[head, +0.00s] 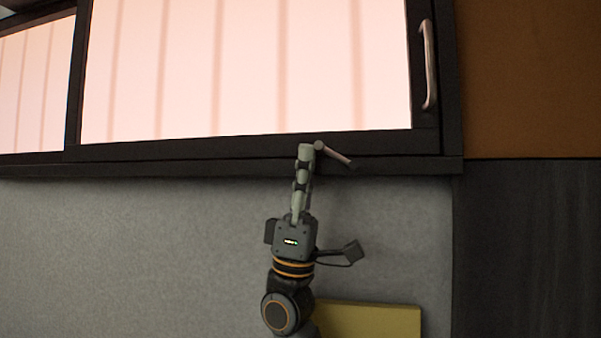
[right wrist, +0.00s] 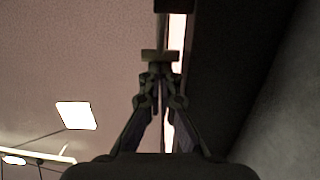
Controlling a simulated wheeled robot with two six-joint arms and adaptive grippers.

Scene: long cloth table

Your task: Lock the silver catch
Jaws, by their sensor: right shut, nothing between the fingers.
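The silver catch (head: 337,155) is a small lever on the lower dark rail of the window frame. It slants down to the right from its round pivot. My right gripper (head: 306,149) is shut and empty, with its tips right at the left side of the pivot; I cannot tell whether they touch it. In the right wrist view the shut fingers (right wrist: 160,62) point up along the dark frame, and the catch cannot be made out there. My left gripper is not in view.
The window sash has a pale, bright pane (head: 245,70) and a silver vertical handle (head: 429,65) at its right. A yellow panel (head: 370,320) shows low behind my right arm. The grey wall (head: 120,250) below the frame is bare. A dark panel (head: 530,250) stands at right.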

